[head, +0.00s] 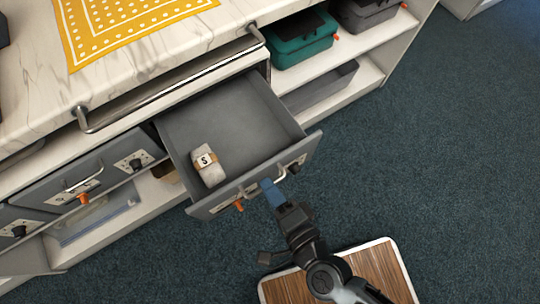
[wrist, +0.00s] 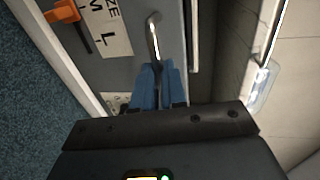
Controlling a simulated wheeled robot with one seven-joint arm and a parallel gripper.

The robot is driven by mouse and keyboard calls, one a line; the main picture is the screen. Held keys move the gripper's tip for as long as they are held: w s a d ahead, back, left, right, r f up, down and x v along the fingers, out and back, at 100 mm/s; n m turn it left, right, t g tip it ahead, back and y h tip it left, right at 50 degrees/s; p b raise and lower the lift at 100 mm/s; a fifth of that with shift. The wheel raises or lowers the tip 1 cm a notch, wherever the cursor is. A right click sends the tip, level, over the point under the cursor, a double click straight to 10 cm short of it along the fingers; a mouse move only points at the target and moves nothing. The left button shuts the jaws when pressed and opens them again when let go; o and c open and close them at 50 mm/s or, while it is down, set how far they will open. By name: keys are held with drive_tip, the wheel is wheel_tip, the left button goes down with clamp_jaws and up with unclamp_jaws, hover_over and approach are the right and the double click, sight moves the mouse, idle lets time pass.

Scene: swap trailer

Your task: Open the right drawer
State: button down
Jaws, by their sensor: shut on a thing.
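The right drawer (head: 240,118) is grey and stands pulled well out from under the marble counter in the head view. Its inside shows, with a small pale bundle (head: 208,166) marked "S" near its front left. My gripper (head: 271,190) is at the drawer front, its blue fingers at the metal handle (head: 281,176). In the wrist view the blue fingers (wrist: 158,84) are closed on the lower end of the handle (wrist: 153,38). The drawer front (wrist: 105,62) carries a size label and an orange latch (wrist: 65,14).
A closed drawer (head: 90,178) lies to the left. A metal rail (head: 170,84) runs along the counter edge. Shelves at the right hold a teal case (head: 301,42) and a grey tray (head: 318,88). Dark carpet (head: 440,140) to the right is clear.

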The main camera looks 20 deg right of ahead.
drive_tip(key=c, duration=1.2)
unclamp_jaws()
drive_tip(key=shift+s, duration=0.1)
drive_tip(key=v, duration=0.7)
drive_tip(key=shift+s+b, duration=0.25)
drive_tip(key=shift+b, duration=0.05)
drive_tip(key=shift+d, duration=0.15)
